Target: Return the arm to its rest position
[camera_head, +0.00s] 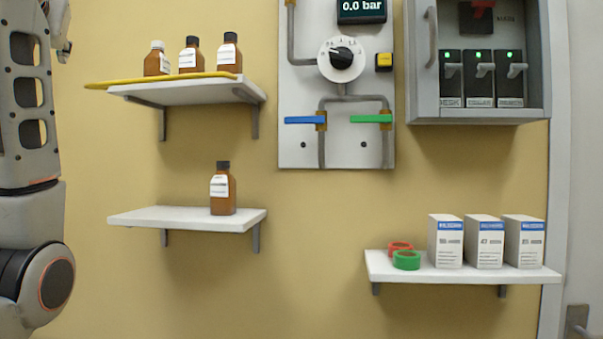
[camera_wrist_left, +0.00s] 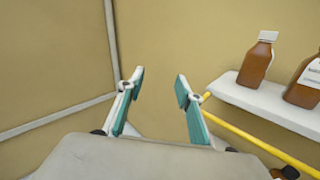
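My left arm (camera_head: 30,130) stands raised at the left edge of the head view. Part of its gripper shows at the top left corner there, cut off by the frame. In the left wrist view my left gripper (camera_wrist_left: 160,90) has its two teal-padded fingers apart, with nothing between them. It points at bare wall, to the left of the upper shelf (camera_wrist_left: 265,100). My right arm and right gripper are not in view.
The upper shelf (camera_head: 185,95) has a yellow front rail and three brown bottles (camera_head: 190,58). One bottle (camera_head: 223,190) stands on the lower shelf (camera_head: 150,217). A valve panel (camera_head: 300,150), a breaker cabinet (camera_head: 480,115) and a shelf (camera_head: 450,274) with boxes and tape rolls lie right.

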